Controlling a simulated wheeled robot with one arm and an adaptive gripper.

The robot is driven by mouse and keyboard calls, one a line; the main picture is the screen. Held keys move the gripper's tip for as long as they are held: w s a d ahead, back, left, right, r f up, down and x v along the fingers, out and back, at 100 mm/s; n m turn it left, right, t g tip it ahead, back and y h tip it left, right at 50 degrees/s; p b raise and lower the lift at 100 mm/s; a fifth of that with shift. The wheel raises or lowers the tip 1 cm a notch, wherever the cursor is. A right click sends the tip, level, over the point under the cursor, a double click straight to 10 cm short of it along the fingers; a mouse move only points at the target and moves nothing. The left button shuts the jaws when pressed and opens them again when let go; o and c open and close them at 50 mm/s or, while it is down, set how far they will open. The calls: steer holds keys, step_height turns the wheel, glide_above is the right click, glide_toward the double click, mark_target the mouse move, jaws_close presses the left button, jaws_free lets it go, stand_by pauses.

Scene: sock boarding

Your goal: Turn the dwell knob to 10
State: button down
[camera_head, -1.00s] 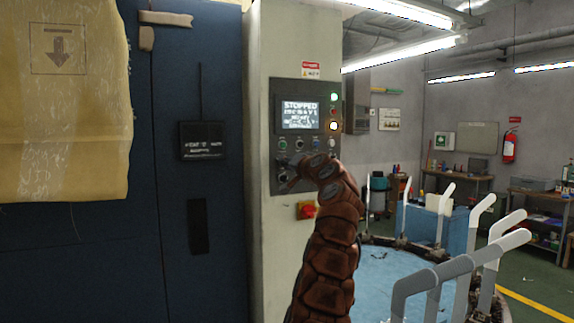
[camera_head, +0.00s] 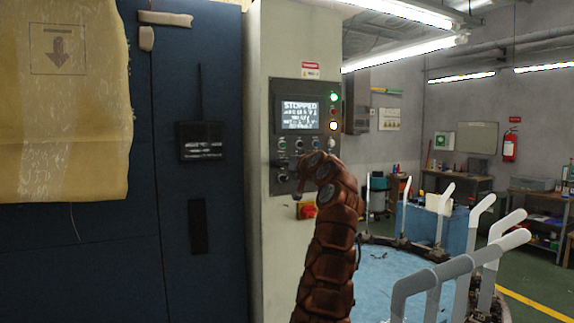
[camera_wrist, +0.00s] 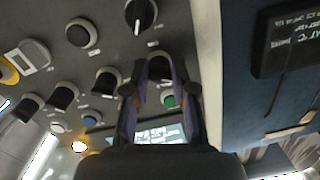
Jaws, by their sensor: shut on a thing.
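The grey control panel (camera_head: 322,155) on the pale column carries a lit screen (camera_head: 299,115) reading STOPPED, with knobs and buttons below it. My gripper (camera_head: 303,187) is at the panel's lower part and hides some of it. In the wrist view, where the panel appears upside down, my gripper (camera_wrist: 157,64) has its two fingers around a black knob (camera_wrist: 160,70). This knob is next to a green button (camera_wrist: 168,100). A larger black knob with a white line (camera_wrist: 140,14) is beyond the fingertips. The labels are too small to read, so I cannot tell which is the dwell knob.
Other black knobs (camera_wrist: 62,96) and a blue button (camera_wrist: 91,119) are close beside the fingers. A red emergency button (camera_head: 307,211) is just below the panel. The blue machine door (camera_head: 200,250) is at left; a round table with upright forms (camera_head: 410,285) is at right.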

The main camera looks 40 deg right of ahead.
stand_by(0.3)
steer(key=c, duration=1)
jaws_free()
steer(key=shift+o, duration=0.2)
steer(key=shift+s, duration=0.1)
steer(key=v, duration=1.1)
steer(key=shift+s, duration=0.35)
steer(key=shift+a, duration=0.15)
